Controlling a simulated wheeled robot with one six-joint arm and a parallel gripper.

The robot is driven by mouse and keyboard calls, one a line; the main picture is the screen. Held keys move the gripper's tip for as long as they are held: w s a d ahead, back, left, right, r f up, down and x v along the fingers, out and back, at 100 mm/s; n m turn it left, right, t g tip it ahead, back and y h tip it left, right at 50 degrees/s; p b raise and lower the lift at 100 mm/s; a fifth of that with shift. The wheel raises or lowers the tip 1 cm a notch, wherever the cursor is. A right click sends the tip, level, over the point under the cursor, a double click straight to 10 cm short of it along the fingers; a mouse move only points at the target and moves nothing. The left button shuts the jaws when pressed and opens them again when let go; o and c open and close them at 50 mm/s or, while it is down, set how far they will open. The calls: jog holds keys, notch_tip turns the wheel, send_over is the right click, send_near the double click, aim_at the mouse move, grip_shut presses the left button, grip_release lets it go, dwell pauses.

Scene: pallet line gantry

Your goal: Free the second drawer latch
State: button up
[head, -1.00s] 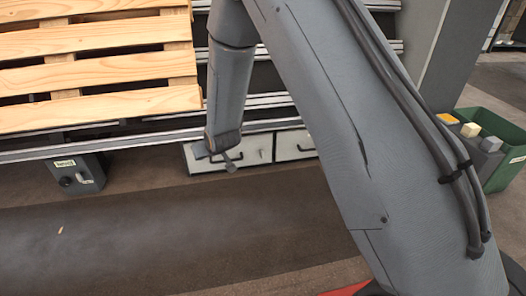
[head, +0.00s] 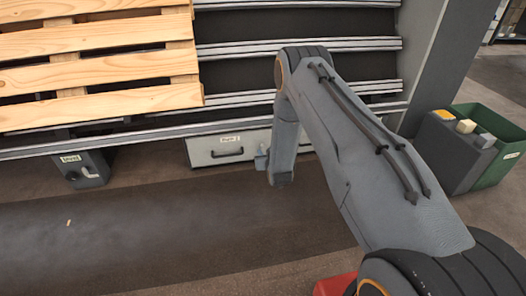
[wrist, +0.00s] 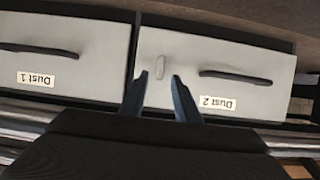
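The second drawer (wrist: 262,92), labelled "Dust 2", is a pale front with a dark bar handle (wrist: 236,77); the wrist view shows it upside down. Its latch (wrist: 160,68) is a short pale bar, upright in the picture, beside the handle. My gripper (wrist: 160,75) is open, with its two blue-grey fingertips appearing on either side of the latch. I cannot tell how far they are from it, and no contact shows. In the head view my arm hides most of the second drawer, and the fingers are not clear.
The first drawer (head: 213,153), labelled "Dust 1", sits beside it; it also shows in the wrist view (wrist: 95,70). A conveyor rail (head: 130,138) runs above the drawers, with a wooden pallet (head: 100,75) on top. A control box (head: 83,170) hangs left. A green bin (head: 508,165) stands right.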

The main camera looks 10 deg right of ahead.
aim_at(263, 148)
jog(key=shift+b+x, duration=1.2)
jog(key=shift+x, duration=1.4)
jog(key=shift+f, duration=0.1)
grip_shut()
